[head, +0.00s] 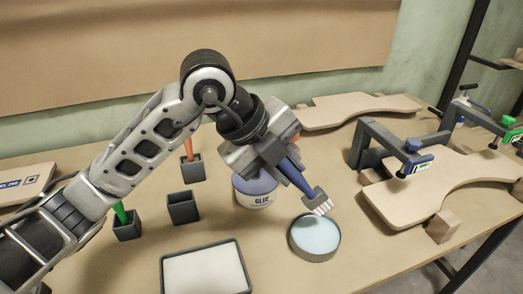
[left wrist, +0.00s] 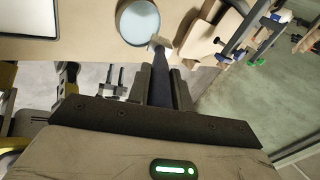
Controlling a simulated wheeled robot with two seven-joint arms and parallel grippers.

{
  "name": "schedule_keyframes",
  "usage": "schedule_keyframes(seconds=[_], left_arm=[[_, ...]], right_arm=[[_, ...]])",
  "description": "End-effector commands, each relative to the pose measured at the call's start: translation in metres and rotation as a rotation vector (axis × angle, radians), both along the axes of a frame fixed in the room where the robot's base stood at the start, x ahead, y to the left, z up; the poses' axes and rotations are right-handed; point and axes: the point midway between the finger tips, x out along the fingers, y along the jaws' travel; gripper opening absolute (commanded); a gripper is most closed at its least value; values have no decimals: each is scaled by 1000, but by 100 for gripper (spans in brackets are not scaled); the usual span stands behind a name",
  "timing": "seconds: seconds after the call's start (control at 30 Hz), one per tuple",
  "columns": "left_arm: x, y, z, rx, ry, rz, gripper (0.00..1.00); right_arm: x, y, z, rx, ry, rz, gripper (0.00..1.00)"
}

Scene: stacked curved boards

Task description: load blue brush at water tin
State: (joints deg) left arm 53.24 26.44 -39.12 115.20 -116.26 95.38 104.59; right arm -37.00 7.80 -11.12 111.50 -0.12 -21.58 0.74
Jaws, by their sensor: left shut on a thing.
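My left gripper (head: 277,160) is shut on the blue brush (head: 297,178), which tilts down to the right. The brush's pale bristles (head: 319,204) are at the upper rim of the water tin (head: 315,238), seemingly above it; I cannot tell whether they touch. The tin is round and grey with light blue water. In the left wrist view the brush (left wrist: 159,44) points out from between the fingers (left wrist: 161,88), its tip beside the tin (left wrist: 138,20). My right gripper is not in view.
A glue tub (head: 255,190) stands behind the brush. An empty dark holder (head: 183,208) stands left, near holders with a green brush (head: 121,213) and an orange brush (head: 188,148). A white tray (head: 205,270) lies in front. Clamped curved boards (head: 420,190) lie right.

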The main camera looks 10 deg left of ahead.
Motion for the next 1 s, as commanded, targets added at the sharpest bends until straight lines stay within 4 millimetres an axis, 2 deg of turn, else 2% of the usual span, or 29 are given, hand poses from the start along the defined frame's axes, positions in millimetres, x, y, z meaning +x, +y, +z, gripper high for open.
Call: schedule_keyframes(seconds=[0.3,0.6,1.0], left_arm=[[0,0,-24,1,-1,1,0],[0,0,-55,1,0,0,0],[0,0,-59,2,0,0,0]], right_arm=[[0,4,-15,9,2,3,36],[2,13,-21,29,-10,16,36],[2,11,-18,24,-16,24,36]])
